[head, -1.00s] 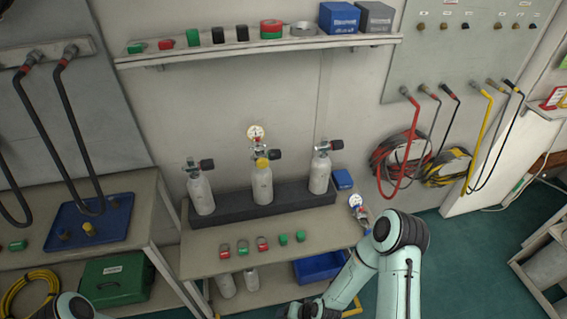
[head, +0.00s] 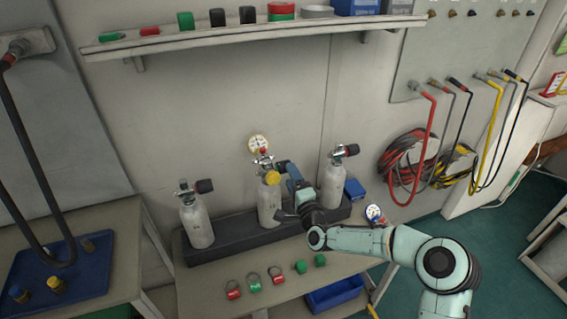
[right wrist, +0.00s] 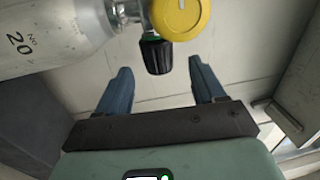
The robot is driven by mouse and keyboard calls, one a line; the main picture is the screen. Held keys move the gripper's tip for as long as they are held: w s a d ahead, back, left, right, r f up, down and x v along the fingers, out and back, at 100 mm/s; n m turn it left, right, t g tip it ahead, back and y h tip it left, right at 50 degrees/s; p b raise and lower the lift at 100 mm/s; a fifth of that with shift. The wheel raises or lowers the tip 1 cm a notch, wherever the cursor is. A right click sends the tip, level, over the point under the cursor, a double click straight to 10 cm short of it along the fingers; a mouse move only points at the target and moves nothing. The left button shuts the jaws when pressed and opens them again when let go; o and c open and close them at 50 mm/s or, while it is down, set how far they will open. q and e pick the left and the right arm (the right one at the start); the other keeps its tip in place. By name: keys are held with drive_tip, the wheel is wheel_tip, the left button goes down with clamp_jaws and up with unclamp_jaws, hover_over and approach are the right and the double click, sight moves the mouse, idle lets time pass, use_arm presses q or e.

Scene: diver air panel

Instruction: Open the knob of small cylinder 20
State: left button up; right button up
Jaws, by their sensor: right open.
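Small cylinder 20 (head: 269,205) is the middle of three grey cylinders in the dark rack. Its number shows in the right wrist view (right wrist: 48,30). It carries a yellow round part (right wrist: 180,15) and a gauge (head: 258,144). Its black ribbed knob (right wrist: 156,55) shows in the right wrist view between and slightly beyond my right gripper's blue fingertips (right wrist: 160,68). The fingers are open, with a gap on each side of the knob. In the head view my right gripper (head: 287,172) is beside the valve and hides the knob. My left gripper is out of view.
Similar cylinders stand left (head: 197,222) and right (head: 333,186) of it in the rack (head: 235,240). Red and green tags lie on the bench in front. A shelf (head: 250,36) runs above. A loose gauge (head: 374,213) sits right of the rack.

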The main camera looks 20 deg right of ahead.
sight(283, 162)
use_arm(q)
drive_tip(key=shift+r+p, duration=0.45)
drive_tip(key=shift+p, duration=0.05)
use_arm(e)
drive_tip(key=w, duration=0.7)
drive_tip(key=shift+w+d+r, duration=0.1)
drive_tip(key=shift+w+r, duration=0.2)
drive_tip(key=shift+r, duration=0.05)
drive_tip(key=c, duration=1)
drive_tip(key=shift+f+b, duration=0.1)
drive_tip(key=shift+b, duration=0.4)
drive_tip(key=t+b, duration=0.1)
drive_tip(key=b, duration=0.3)
drive_tip(key=shift+b, duration=0.3)
drive_tip(key=shift+s, duration=0.1)
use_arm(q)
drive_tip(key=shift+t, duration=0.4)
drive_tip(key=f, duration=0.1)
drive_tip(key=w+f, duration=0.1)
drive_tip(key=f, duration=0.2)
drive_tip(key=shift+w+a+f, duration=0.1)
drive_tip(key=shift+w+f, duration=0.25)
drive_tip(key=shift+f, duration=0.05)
use_arm(e)
drive_tip(key=shift+r, duration=0.2)
